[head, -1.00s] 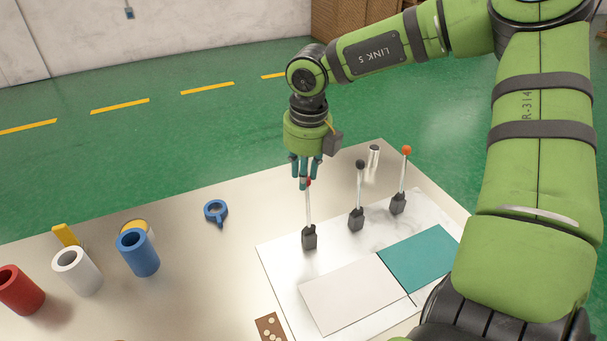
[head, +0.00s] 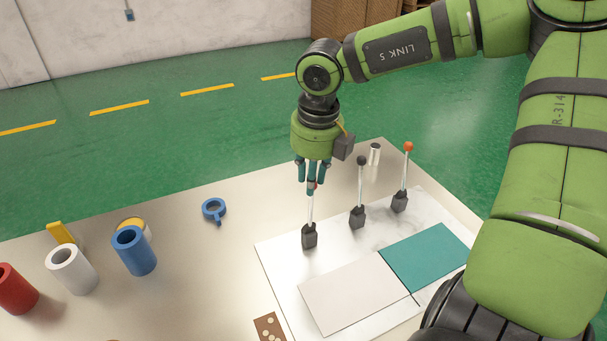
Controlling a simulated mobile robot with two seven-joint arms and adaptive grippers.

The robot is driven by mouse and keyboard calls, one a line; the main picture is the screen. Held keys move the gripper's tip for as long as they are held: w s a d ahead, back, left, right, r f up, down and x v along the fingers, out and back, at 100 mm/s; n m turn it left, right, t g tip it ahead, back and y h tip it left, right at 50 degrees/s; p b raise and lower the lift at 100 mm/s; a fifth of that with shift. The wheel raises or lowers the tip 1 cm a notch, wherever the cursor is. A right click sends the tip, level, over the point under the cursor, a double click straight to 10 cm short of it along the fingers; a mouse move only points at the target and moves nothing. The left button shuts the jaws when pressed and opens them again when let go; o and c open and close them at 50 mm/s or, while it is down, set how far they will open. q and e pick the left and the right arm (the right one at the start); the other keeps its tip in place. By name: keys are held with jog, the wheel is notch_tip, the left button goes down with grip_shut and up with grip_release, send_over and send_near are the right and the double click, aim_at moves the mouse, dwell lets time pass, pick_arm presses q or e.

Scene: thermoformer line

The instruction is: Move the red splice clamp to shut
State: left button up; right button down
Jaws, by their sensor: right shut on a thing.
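The red splice clamp (head: 310,210) is the leftmost of three levers on the white panel. It has a dark base block, a pale rod and a red knob mostly hidden between my fingers. Its rod stands nearly upright. My right gripper (head: 311,183) comes down from above and is shut on the knob. My left gripper is not in view.
A black-knobbed lever (head: 360,190) and an orange-knobbed lever (head: 404,175) stand close to the right. White and teal plates (head: 428,256) lie in front. A blue ring (head: 214,209) and several cups, including a blue one (head: 134,252), stand to the left.

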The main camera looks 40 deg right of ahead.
jog(key=shift+s+f, duration=0.2)
jog(key=shift+s, duration=0.25)
jog(key=s+b, duration=0.2)
jog(key=s+a+f+b, duration=0.1)
jog(key=shift+s+a, duration=0.1)
jog(key=shift+s, duration=0.25)
dwell(0.3)
jog(key=shift+s+a+f+b, duration=0.3)
jog(key=shift+s+f+b, duration=0.25)
jog(key=shift+s+b, duration=0.35)
jog(key=shift+s+a+f+b, duration=0.25)
jog(key=shift+s+f+b, duration=0.4)
jog(key=shift+b, duration=0.35)
